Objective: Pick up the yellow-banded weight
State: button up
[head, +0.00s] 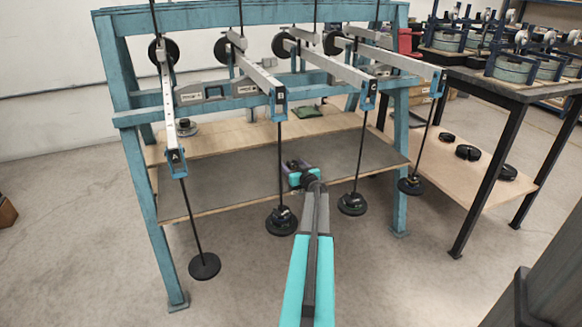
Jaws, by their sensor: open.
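I cannot make out a yellow band on any weight in the head view. Black disc weights hang on rods below the teal frame's levers: a far-left one (205,266), a middle-left one (281,221), a middle-right one (352,204) and a far-right one (411,185). My gripper (291,164) is open above the grey shelf, apart from the hanging weights. Its fingers are small and partly hidden by my wrist.
The teal lever frame (134,150) surrounds the grey shelf (225,183). Hanging rods stand on both sides of my arm. Black loose weights (467,152) lie on a low wooden shelf (465,180) under the right table (480,80). Open floor lies in front.

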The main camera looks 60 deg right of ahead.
aim_at(293, 165)
jog(key=shift+c, duration=0.4)
jog(key=c, duration=1.1)
jog(key=shift+o, duration=0.2)
jog(key=shift+r, duration=0.1)
jog(key=shift+r+p, duration=0.4)
jog(key=shift+r, duration=1.2)
jog(key=s+a+r, duration=0.1)
jog(key=s+a, duration=0.9)
jog(key=a, duration=0.2)
jog(key=shift+a+r, duration=0.2)
jog(key=shift+r, duration=0.1)
jog(key=shift+r, duration=0.15)
jog(key=shift+r+b, duration=0.45)
jog(key=shift+r, duration=0.9)
